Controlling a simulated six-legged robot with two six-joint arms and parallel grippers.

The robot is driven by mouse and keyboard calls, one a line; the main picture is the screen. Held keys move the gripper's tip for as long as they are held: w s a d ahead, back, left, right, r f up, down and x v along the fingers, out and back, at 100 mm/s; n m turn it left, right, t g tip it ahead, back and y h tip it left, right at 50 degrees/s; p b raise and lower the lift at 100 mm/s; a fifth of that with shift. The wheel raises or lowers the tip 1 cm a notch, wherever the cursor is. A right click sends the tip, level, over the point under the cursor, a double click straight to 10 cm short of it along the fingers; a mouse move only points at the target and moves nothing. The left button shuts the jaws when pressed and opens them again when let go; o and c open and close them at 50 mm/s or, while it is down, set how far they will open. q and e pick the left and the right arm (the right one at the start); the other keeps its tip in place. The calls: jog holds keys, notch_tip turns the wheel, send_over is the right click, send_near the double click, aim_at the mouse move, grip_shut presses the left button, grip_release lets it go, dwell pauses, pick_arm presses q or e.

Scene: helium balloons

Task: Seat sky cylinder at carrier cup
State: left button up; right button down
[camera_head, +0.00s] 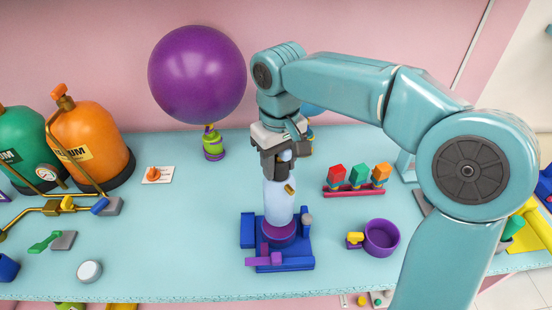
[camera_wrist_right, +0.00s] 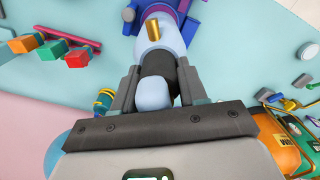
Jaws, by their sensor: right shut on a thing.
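The sky cylinder (camera_head: 277,205) is pale blue with a small gold fitting on its side. It stands about upright, its lower end at the purple carrier cup (camera_head: 279,234) on a blue base (camera_head: 298,262). I cannot tell how deep the end sits in the cup. My right gripper (camera_head: 279,160) is shut on the cylinder's upper part, pointing down. In the right wrist view the fingers close on a dark band around the cylinder (camera_wrist_right: 152,95); the cup is partly hidden at the top edge. My left gripper is not in view.
A purple balloon (camera_head: 197,74) floats above a yellow-green holder (camera_head: 213,145). Orange (camera_head: 92,140) and green (camera_head: 20,145) tanks stand left. A purple bowl (camera_head: 381,238) and a rack of coloured blocks (camera_head: 355,190) are to the right.

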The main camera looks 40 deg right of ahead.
jog(key=shift+s+d+r, duration=0.1)
jog(key=shift+s, duration=0.15)
jog(key=shift+w, duration=0.3)
jog(key=shift+w+f, duration=0.25)
jog(key=shift+f, duration=0.15)
jog(key=shift+f+b, duration=0.2)
jog(key=shift+b, duration=0.1)
jog(key=shift+s+f+b, duration=0.45)
jog(key=shift+s+b, duration=0.05)
jog(key=shift+f, duration=0.25)
jog(key=shift+w+f, duration=0.3)
jog(key=shift+w, duration=0.1)
jog(key=shift+s+r, duration=0.15)
jog(key=shift+s, duration=0.2)
jog(key=shift+w, duration=0.35)
jog(key=shift+s, duration=0.35)
jog(key=shift+w, duration=0.15)
